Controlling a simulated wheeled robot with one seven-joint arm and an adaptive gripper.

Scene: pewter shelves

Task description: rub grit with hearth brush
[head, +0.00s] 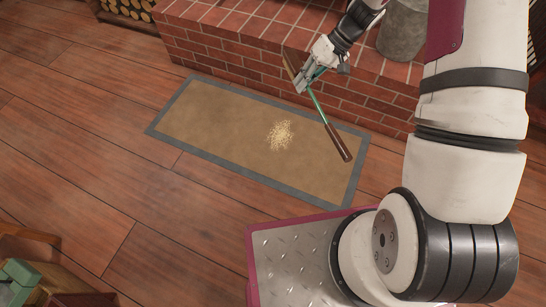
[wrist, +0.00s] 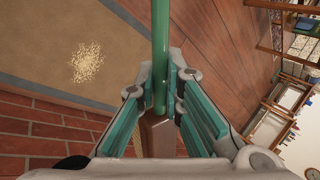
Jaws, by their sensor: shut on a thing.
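The grit (head: 281,135) is a pale, loose patch on the right half of a tan mat with a grey border (head: 185,143). It also shows in the wrist view (wrist: 86,62). My gripper (head: 308,86) is shut on the green shaft of the hearth brush (head: 319,105), above the mat's far right part. The brush is tilted, with one brown end (head: 338,142) towards me, right of the grit. Its other brown end lies up-left beyond the fingers. In the wrist view the shaft (wrist: 160,40) runs between the fingers (wrist: 158,90). The brush appears apart from the grit.
A brick hearth (head: 205,49) rises just behind the mat. A grey metal bucket (head: 402,32) stands on it near my arm. Stacked logs (head: 130,8) are at the back left. A wooden piece with a green item (head: 22,275) is at the lower left. Floor (head: 100,130) left of the mat is clear.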

